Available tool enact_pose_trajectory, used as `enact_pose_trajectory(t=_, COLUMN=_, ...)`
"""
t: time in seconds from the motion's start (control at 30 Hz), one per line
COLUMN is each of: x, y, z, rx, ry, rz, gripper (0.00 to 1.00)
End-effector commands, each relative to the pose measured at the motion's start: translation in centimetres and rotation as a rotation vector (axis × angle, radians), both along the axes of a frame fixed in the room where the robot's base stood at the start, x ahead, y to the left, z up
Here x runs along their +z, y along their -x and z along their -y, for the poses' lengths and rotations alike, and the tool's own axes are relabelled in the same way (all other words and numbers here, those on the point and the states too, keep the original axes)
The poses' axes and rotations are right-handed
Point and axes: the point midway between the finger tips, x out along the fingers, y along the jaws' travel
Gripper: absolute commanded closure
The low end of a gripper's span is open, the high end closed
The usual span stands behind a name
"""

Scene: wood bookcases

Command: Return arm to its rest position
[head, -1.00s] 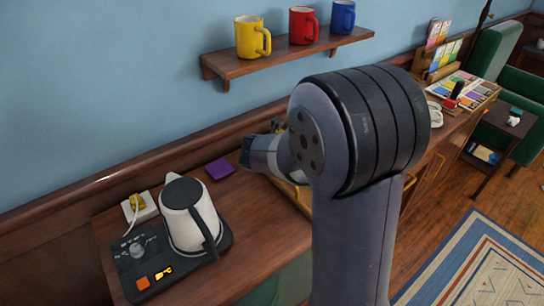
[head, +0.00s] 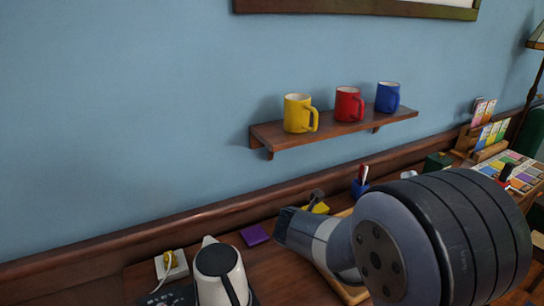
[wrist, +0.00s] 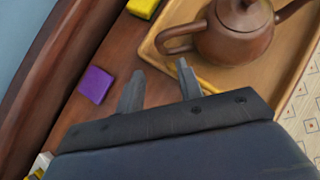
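My arm fills the lower right of the head view. Its wrist end points left and back over the wooden counter. My gripper (wrist: 160,78) shows in the wrist view with its two fingers apart and nothing between them. The fingers are above the counter, between a purple block and the near edge of a wooden tray. In the head view the fingertips are hard to make out.
A brown teapot (wrist: 238,36) sits on the tray (wrist: 151,54) close to my gripper. The purple block (wrist: 96,85) also shows in the head view (head: 254,234). A white kettle (head: 220,272) stands front left. A wall shelf (head: 340,129) holds yellow, red and blue mugs.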

Motion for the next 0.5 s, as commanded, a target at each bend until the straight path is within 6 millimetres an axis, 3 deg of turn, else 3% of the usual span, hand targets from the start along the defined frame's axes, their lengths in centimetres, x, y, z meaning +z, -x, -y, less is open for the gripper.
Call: enact_pose_trajectory(t=0.5, x=-6.7, y=-5.9, z=2.7, rx=-0.001, ry=0.001, rz=-0.003, gripper=0.65)
